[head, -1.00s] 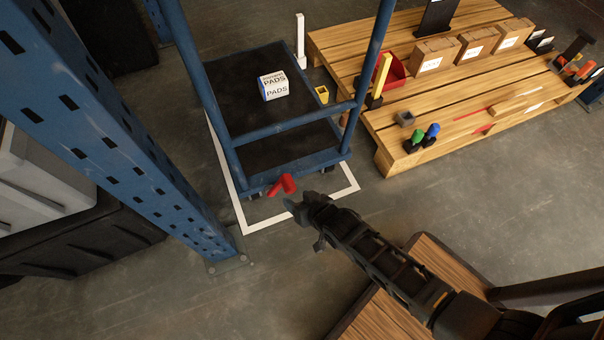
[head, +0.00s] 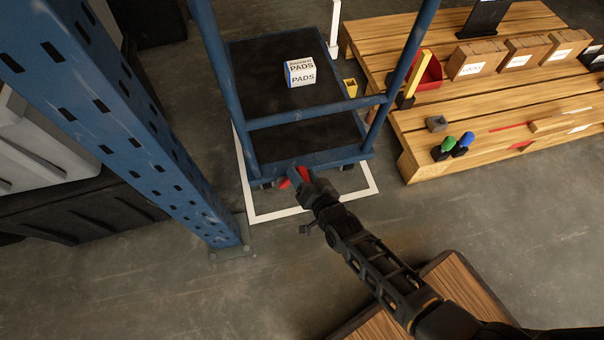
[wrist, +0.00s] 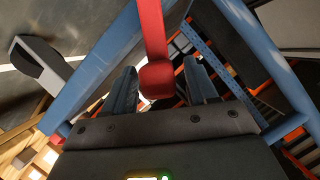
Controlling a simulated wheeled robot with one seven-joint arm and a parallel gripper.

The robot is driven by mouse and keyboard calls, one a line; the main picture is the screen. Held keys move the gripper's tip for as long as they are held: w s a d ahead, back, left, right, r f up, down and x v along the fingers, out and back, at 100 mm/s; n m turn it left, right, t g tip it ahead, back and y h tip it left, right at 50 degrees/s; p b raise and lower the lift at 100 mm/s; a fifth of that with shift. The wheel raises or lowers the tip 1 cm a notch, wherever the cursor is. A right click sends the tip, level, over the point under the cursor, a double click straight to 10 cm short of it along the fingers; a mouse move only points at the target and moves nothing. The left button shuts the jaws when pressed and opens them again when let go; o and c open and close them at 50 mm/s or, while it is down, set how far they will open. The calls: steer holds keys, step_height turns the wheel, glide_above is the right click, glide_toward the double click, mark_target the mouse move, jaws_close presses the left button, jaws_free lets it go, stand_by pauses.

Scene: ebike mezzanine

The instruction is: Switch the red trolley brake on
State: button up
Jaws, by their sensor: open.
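The red brake lever (head: 285,183) sits low at the near edge of the blue trolley (head: 315,159), mostly hidden behind my gripper in the head view. In the wrist view the red lever (wrist: 153,50) comes down from the top, and its blocky end lies in line with the gap between my fingers. My gripper (head: 300,176) is open at the trolley's near edge. In the wrist view its two fingers (wrist: 160,85) stand apart on either side of the lever's end. I cannot tell whether either finger touches it.
A pads box (head: 301,73) and a small yellow cup (head: 350,88) are on or by the trolley deck. A blue rack post (head: 130,110) stands close on the left. A wooden pallet platform (head: 440,120) with boxes is at the right. White floor tape (head: 300,210) outlines the trolley.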

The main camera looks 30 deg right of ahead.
steer(key=shift+w+f, duration=0.25)
steer(key=shift+w, duration=0.45)
jaws_close()
